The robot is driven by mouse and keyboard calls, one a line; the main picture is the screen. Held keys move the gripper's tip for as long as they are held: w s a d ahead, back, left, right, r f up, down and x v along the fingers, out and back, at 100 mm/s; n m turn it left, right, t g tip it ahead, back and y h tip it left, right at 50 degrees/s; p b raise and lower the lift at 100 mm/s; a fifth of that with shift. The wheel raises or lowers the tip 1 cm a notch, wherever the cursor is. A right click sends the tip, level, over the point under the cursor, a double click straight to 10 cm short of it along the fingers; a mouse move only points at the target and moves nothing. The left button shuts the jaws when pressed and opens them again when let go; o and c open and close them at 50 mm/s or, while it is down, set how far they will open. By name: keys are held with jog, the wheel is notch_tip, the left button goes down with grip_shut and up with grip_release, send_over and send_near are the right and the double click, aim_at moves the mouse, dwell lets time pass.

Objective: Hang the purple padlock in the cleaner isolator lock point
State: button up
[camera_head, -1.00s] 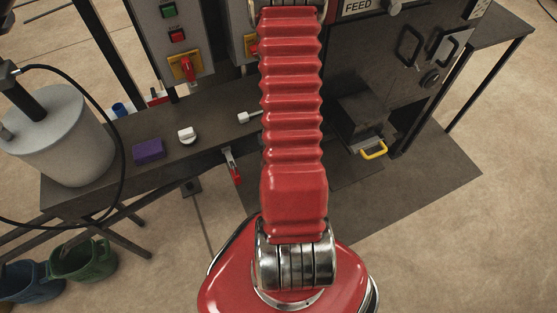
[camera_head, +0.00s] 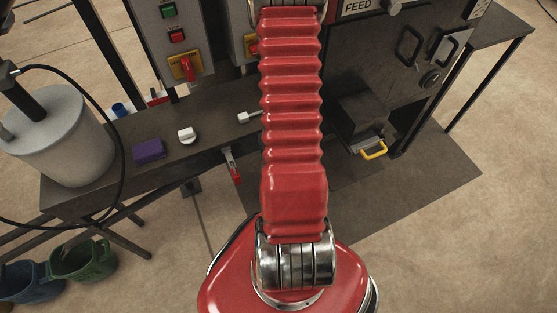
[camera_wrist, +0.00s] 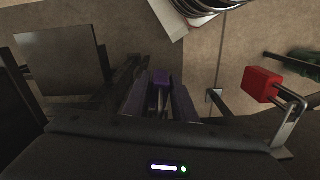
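In the wrist view a purple padlock (camera_wrist: 162,77) sits between the fingertips of my gripper (camera_wrist: 160,92), which looks shut on it. Its body points away from the camera, and thin pale bars, probably the shackle, run back between the fingers. In the head view my arm hides the gripper and this padlock. One isolator (camera_head: 186,67), a yellow plate with a red handle, is on a grey panel at upper left. A second yellow isolator (camera_head: 251,44) is partly hidden behind my arm. I cannot read which is the cleaner's, and no lock point shows clearly.
A red padlock (camera_head: 234,172) hangs at the bench's front edge; a red padlock (camera_wrist: 262,85) also shows in the wrist view. The bench (camera_head: 210,125) holds a purple block (camera_head: 149,151), a white knob-like item (camera_head: 187,135) and a grey cylinder (camera_head: 58,135). A yellow handle (camera_head: 374,150) sticks out at right.

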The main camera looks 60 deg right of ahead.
jog(key=o, duration=0.4)
jog(key=shift+s, duration=0.1)
jog(key=shift+r, duration=0.15)
jog(key=shift+r, duration=6.7)
